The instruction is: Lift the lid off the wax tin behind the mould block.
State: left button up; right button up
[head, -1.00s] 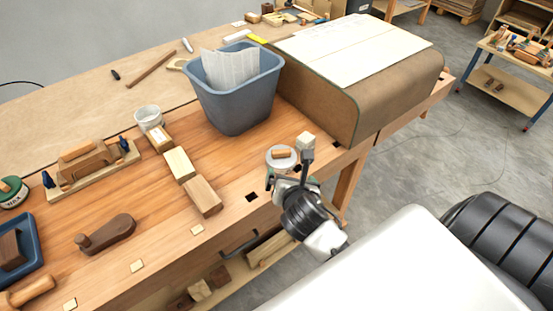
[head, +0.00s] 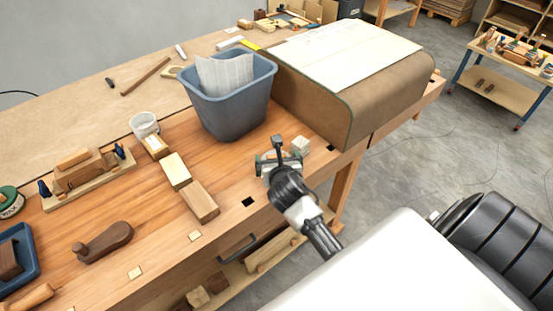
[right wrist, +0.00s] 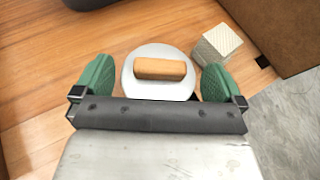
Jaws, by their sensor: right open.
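A round pale lid-like disc (right wrist: 150,91) with a wooden bar handle (right wrist: 160,69) lies on the bench, between the spread green fingers of my right gripper (right wrist: 158,84) in the right wrist view. My right gripper (head: 277,160) is open, holds nothing, and mostly hides the disc in the head view. Whether a tin stands beneath the disc cannot be told. A green tin lettered WAX (head: 9,201) stands at the far left edge, partly cut off. The large brown curved block (head: 385,95), perhaps the mould block, stands beyond and right of my gripper. My left gripper is out of view.
A small pale cube (head: 300,145) stands close right of the gripper, also in the right wrist view (right wrist: 217,44). A blue-grey bin (head: 230,105) stands behind. Wooden blocks (head: 200,201) lie to the left. Bare bench (head: 160,240) shows at the front.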

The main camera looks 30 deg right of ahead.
jog(key=shift+x, duration=1.05)
jog(key=shift+a, duration=0.1)
jog(key=c, duration=0.6)
jog(key=shift+o, duration=0.2)
jog(key=shift+r, duration=0.15)
